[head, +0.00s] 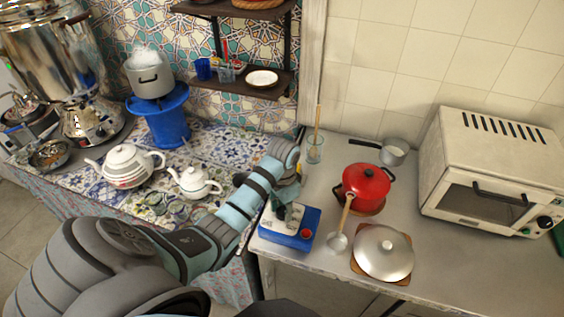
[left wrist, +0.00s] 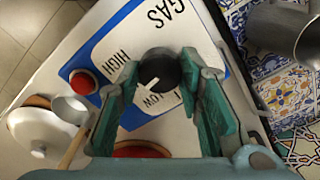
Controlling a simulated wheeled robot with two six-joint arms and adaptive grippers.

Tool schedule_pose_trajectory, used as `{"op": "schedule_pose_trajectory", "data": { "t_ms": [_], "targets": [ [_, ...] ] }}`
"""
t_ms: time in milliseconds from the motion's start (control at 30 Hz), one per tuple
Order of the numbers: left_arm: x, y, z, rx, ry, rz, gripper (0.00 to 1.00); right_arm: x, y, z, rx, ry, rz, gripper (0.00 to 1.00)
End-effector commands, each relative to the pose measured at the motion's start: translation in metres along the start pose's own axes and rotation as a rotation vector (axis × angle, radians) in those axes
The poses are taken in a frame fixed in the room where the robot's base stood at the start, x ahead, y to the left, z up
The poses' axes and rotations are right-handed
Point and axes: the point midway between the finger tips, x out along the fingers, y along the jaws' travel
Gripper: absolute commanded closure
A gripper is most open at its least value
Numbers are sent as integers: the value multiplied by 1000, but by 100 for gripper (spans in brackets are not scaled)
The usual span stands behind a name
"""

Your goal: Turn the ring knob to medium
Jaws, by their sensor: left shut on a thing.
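The ring knob (left wrist: 160,70) is a round black knob with a white pointer line. It sits on a blue control box with white panels (head: 302,241), which also fills the upper middle of the left wrist view (left wrist: 224,44). The panels read GAS, HIGH and LOW. The white line points down and left, beside the LOW label. My left gripper (left wrist: 163,84) has its green fingers on either side of the knob, shut on it. In the head view my left gripper (head: 283,203) is over the box and mostly hides the knob.
A red button (head: 306,233) is on the box's front corner. A ladle (head: 338,240), a red pot (head: 366,183) and a lidded silver pan (head: 384,251) stand close on the right. White teapots (head: 195,182) are left of my arm. A toaster oven (head: 492,165) stands far right.

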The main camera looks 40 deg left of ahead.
Motion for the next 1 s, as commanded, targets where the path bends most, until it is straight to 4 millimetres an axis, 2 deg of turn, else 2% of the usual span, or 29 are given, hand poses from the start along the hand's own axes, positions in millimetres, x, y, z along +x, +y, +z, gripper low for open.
{"op": "schedule_pose_trajectory", "data": {
  "t_ms": [300, 833, 867, 967, 1000],
  "targets": [
    [3, 2, 3, 126, -10, 7, 95, 0, 0, 0, 0, 0, 0, 67],
    [3, 2, 3, 149, -11, 8, 95, 0, 0, 0, 0, 0, 0, 67],
    [3, 2, 3, 149, -12, 8, 62, 0, 0, 0, 0, 0, 0, 67],
    [3, 2, 3, 149, -10, 6, 46, 0, 0, 0, 0, 0, 0, 67],
    [2, 2, 2, 149, -8, 6, 46, 0, 0, 0, 0, 0, 0, 67]
  ]
}}
